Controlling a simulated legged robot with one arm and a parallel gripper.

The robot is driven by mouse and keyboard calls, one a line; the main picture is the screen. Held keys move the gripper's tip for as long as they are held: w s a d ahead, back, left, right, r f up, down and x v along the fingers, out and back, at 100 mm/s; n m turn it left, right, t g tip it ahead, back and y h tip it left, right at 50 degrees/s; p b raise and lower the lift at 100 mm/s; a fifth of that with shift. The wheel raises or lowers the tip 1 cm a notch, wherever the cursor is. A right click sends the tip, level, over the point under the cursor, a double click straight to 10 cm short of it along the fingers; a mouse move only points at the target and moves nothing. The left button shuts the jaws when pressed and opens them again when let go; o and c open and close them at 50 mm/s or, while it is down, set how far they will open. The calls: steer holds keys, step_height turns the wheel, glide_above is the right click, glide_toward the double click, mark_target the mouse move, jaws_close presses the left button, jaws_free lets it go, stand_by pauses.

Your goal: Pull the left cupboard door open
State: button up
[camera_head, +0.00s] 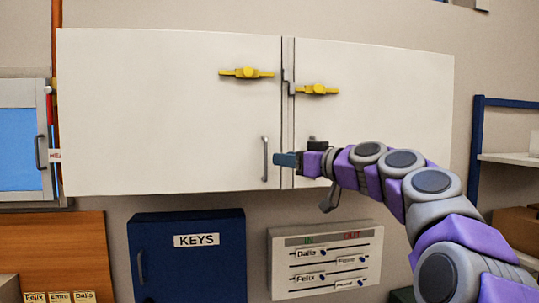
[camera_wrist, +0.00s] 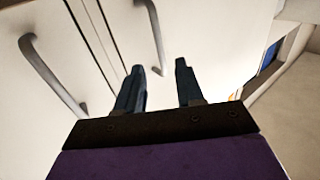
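The left cupboard door (camera_head: 165,115) is a wide white panel that looks shut. Its grey vertical bar handle (camera_head: 265,158) is near its lower right edge. A handle that looks like the same one (camera_wrist: 154,30) shows just past the fingertips in the wrist view. My gripper (camera_head: 279,160) is just right of this handle, in front of the gap between the doors. In the wrist view my gripper (camera_wrist: 160,72) has two dark fingers apart with nothing between them. I cannot tell whether a finger touches the handle. A yellow latch (camera_head: 246,73) lies horizontal high on the left door.
The right cupboard door (camera_head: 390,110) looks shut and carries another yellow latch (camera_head: 317,90). Its handle seems to be the nearer one in the wrist view (camera_wrist: 45,70). Below are a blue key cabinet (camera_head: 188,270) and an in/out board (camera_head: 283,270). A blue shelf (camera_head: 477,130) stands right.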

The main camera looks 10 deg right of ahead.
mark_target(270, 157)
steer(key=shift+p+x, duration=0.65)
steer(key=shift+x, duration=2.6)
steer(key=shift+c, duration=0.4)
jaws_close()
